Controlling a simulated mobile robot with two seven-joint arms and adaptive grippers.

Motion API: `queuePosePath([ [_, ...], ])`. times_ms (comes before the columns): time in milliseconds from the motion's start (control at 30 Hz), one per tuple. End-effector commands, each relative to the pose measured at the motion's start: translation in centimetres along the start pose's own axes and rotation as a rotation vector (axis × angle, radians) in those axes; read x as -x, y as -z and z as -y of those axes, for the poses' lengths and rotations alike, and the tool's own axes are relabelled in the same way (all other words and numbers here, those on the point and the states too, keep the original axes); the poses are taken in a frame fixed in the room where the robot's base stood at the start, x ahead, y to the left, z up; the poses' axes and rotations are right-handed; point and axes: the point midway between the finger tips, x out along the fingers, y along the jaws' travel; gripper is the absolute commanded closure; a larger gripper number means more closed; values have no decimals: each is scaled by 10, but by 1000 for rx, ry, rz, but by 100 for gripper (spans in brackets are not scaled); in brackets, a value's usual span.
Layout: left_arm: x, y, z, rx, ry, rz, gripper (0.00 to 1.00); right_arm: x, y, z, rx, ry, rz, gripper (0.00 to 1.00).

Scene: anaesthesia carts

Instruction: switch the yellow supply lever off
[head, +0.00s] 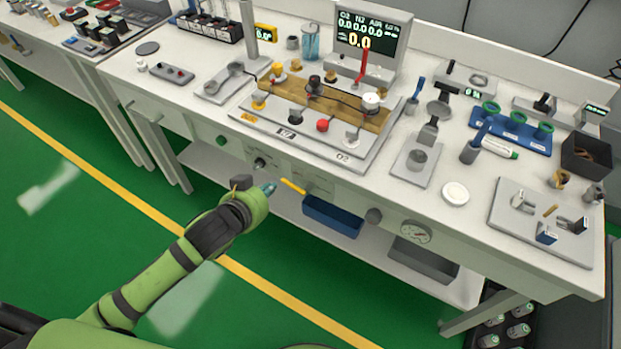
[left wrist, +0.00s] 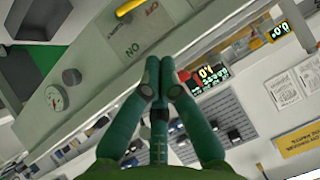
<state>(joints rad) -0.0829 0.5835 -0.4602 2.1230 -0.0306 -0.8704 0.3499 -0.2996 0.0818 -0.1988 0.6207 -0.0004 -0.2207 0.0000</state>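The yellow supply lever (head: 293,186) is on the front panel of the near bench, below the top's edge. It slants up to the left in the head view. Its yellow bar (left wrist: 130,7) also shows at the top edge of the left wrist view, cut off by the frame, near printed ON and OFF marks. My left gripper (head: 269,188) is just left of the lever, apart from it. In the left wrist view its green fingers (left wrist: 160,68) meet at the tips with nothing between them. My right gripper is not in view.
A dark knob (head: 373,216) and a round gauge (head: 416,232) sit farther right, a black knob (head: 260,163) to the left. The bench top (head: 225,115) overhangs. Green floor lies open in front.

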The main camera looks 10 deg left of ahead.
Motion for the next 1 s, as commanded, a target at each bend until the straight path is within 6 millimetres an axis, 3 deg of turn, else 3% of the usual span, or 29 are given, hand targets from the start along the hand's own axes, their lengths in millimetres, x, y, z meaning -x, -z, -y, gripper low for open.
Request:
queuePosePath([
  [100, 1, 6, -1, -3, -2, -10, 100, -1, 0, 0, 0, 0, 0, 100],
  [233, -13, 7, 0, -2, -1, -11, 100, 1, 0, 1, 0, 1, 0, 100],
  [700, -98, 8, -1, -3, -2, -11, 100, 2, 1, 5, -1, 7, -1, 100],
  [1000, -122, -17, -2, -2, -3, -11, 100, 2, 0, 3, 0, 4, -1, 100],
])
